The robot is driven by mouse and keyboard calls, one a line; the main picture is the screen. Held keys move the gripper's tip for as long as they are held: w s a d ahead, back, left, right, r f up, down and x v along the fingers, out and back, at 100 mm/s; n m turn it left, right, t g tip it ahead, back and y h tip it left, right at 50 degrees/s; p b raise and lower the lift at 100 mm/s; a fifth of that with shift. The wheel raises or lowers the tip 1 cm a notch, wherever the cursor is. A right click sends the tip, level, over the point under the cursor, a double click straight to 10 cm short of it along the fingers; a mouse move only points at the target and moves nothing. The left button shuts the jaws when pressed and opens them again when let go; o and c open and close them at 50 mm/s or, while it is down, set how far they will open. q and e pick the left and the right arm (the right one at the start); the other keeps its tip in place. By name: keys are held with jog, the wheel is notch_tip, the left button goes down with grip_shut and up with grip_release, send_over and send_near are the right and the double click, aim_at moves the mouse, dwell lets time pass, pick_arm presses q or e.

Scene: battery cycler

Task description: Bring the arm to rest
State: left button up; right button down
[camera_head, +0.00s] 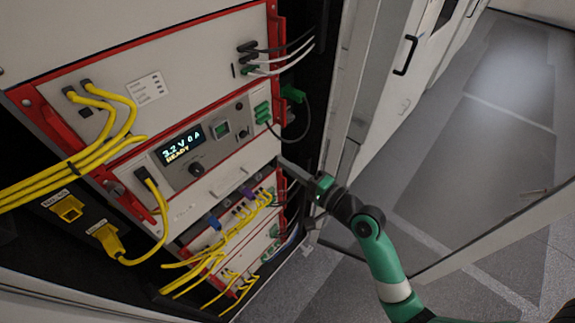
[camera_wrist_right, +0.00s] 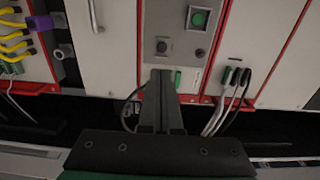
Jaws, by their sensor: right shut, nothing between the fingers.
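My right arm (camera_head: 385,262), green and grey, comes in from the lower right in the head view. Its gripper (camera_head: 284,162) points left toward the right edge of the cycler rack, just below the unit with the lit display (camera_head: 183,144). In the right wrist view the two fingers (camera_wrist_right: 161,75) lie together, shut and empty. Their tips appear in front of the panel with a green button (camera_wrist_right: 199,19); whether they touch it I cannot tell. My left gripper is not in view.
Yellow cables (camera_head: 90,155) hang across the rack's left side. An open cabinet door (camera_head: 500,240) stands at the right. Grey floor (camera_head: 500,110) beyond is clear.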

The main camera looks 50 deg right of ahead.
dwell(0.4)
jog(key=w+a+r+n+t+y+p, duration=0.15)
jog(key=a+r, duration=0.25)
jog(key=r, duration=0.5)
jog(key=w+a+r+n+t+y+p, duration=0.1)
jog(key=a+r+n+y+p, duration=0.3)
jog(key=r, duration=0.6)
jog(key=w+a+r+n+t+y, duration=0.1)
jog(key=w+a+r+n+t, duration=0.1)
jog(key=a+r, duration=0.5)
jog(key=s+r+n+t+h, duration=0.1)
jog(key=s+r+n, duration=0.2)
jog(key=r, duration=0.5)
jog(key=s+r+n+t+h+p, duration=0.1)
jog(key=s+r+n, duration=0.3)
jog(key=r, duration=0.4)
jog(key=s+r+n+t+h+p, duration=0.1)
jog(key=s+r+n+t, duration=0.2)
jog(key=r+n, duration=0.2)
notch_tip(320, 180, up, 4)
jog(key=shift+s+a+f, duration=0.2)
jog(key=shift+s+a, duration=0.1)
